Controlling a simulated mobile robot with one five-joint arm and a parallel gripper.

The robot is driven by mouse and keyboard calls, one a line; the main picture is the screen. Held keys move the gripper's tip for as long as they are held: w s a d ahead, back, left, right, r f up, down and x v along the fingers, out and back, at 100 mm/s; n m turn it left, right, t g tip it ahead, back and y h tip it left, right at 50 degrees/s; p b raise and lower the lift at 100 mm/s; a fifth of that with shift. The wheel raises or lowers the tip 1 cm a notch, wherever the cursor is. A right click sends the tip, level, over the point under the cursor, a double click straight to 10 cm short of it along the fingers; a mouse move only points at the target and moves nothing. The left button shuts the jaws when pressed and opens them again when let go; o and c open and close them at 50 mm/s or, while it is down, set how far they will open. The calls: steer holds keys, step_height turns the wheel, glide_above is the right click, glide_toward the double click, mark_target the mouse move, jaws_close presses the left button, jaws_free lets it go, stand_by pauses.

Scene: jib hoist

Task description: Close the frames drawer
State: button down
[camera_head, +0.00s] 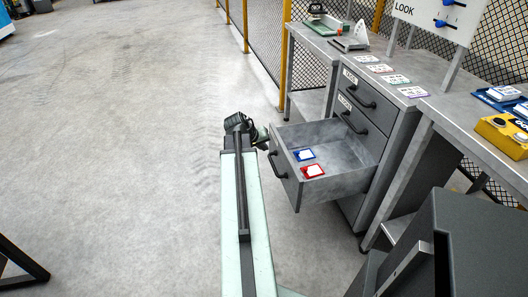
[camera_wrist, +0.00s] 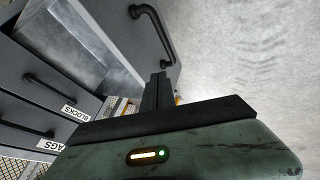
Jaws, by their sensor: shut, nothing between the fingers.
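The open drawer (camera_head: 340,180) is the lowest one showing in the grey cabinet and is pulled well out; its own label is not readable. Its front panel (camera_head: 284,180) with a black bar handle (camera_head: 274,165) faces left, and in the wrist view the handle (camera_wrist: 152,32) shows at the top. Inside lie a blue-edged frame (camera_head: 304,155) and a red-edged frame (camera_head: 313,171). My gripper (camera_head: 262,138) is at the far front corner of the drawer, partly hidden by my arm. In the wrist view its fingers (camera_wrist: 157,92) are shut and empty, close to the drawer front; contact cannot be told.
Two drawers above, labelled TAGS (camera_wrist: 50,146) and BLOCKS (camera_wrist: 76,114), are shut. The bench top (camera_head: 350,55) holds several cards, and a yellow control box (camera_head: 505,135) stands at right. A mesh fence (camera_head: 265,35) runs behind.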

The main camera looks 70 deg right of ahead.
mark_target(281, 152)
steer(key=s+d+f+b, duration=0.2)
steer(key=d+f, duration=0.1)
steer(key=d+f+b, duration=0.1)
steer(key=d, duration=0.1)
steer(key=shift+s+f, duration=0.2)
steer(key=shift+s, duration=0.2)
steer(key=shift+s+d, duration=0.4)
steer(key=shift+s, duration=0.1)
steer(key=shift+w, duration=0.1)
